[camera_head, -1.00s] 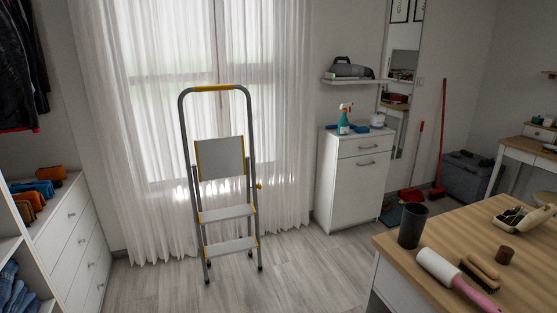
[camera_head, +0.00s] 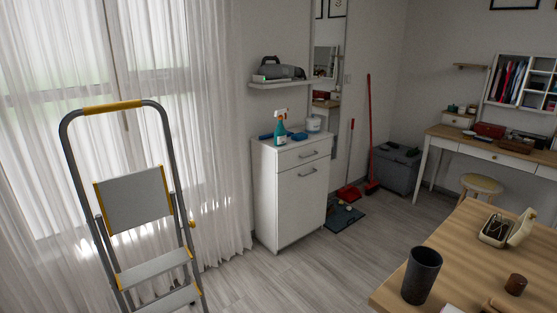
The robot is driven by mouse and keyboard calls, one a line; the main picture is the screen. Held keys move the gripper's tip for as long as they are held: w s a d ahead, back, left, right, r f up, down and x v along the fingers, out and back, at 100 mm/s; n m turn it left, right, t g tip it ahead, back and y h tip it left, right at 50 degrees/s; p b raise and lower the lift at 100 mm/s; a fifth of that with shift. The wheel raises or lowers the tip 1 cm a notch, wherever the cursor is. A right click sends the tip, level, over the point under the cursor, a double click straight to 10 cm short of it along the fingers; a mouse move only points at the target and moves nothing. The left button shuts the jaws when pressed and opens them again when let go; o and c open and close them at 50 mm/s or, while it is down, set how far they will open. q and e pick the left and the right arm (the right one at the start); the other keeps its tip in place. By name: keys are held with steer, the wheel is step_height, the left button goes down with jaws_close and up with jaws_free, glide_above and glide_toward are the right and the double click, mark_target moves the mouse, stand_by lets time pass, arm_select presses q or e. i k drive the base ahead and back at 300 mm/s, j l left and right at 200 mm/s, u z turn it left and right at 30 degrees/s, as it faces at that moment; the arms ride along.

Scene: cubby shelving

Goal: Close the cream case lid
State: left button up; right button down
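The cream case (camera_head: 495,231) stands on the wooden table at the lower right. Its lid (camera_head: 521,226) is open and tilts up on the right side of the case. Small dark contents show inside, too small to make out. Neither of my grippers is in view.
A dark cup (camera_head: 421,275) and a small brown jar (camera_head: 516,284) stand on the wooden table (camera_head: 460,247) near the case. A stepladder (camera_head: 125,200) stands at the left. A white cabinet (camera_head: 292,190) is against the wall. The floor between ladder and table is clear.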

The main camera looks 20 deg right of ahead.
mark_target(522, 229)
steer(key=i+z, duration=0.15)
steer(key=z, duration=0.25)
steer(key=i+j+z, duration=0.15)
steer(key=z, duration=0.25)
steer(key=i+j+z, duration=0.15)
steer(key=z, duration=0.25)
